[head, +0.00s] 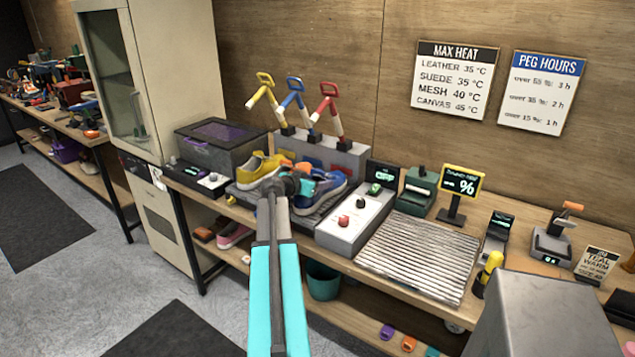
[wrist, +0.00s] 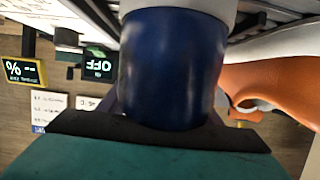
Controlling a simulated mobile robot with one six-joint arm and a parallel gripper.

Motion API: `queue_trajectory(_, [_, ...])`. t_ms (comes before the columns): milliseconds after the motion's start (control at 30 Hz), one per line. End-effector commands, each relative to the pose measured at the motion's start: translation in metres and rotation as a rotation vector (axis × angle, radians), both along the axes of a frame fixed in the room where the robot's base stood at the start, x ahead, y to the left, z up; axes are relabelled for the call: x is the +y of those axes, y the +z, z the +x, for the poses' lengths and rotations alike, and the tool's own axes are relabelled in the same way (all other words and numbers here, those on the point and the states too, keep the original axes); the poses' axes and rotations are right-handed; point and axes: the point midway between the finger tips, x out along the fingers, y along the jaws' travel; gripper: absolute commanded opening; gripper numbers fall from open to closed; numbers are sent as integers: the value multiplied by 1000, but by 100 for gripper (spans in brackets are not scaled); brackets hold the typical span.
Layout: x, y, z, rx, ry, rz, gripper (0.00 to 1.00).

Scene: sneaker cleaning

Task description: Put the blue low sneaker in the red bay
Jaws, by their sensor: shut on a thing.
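The blue low sneaker (head: 325,190), with a pale sole, is at the right part of the dark drying tray, below the red wand (head: 328,108). My gripper (head: 298,187) is at its left end in the head view and is shut on it. In the wrist view a dark blue, rounded part of the sneaker (wrist: 172,65) fills the middle, above the jaw edge, with a pale band at the top. Whether the sole touches the tray is hard to tell.
A yellow sneaker (head: 258,168) lies just left of my gripper. A grey block (head: 345,158) carrying yellow, blue and red wands stands behind. A control box (head: 352,222) with a red knob is at the right, then a ribbed mat (head: 420,258). A lidded bin (head: 220,145) is at the left.

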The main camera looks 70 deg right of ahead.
Motion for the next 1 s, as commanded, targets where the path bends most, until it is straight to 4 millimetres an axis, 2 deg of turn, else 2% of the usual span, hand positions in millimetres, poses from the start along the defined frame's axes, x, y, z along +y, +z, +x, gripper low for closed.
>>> queue_trajectory(67, [0, 0, 0, 0, 0, -1, 25])
queue_trajectory(100, [0, 0, 0, 0, 0, -1, 59])
queue_trajectory(233, [0, 0, 0, 0, 0, -1, 80])
queue_trajectory(667, [4, 0, 1, 0, 0, 0, 80])
queue_trajectory(1000, [33, 10, 8, 0, 2, -1, 80])
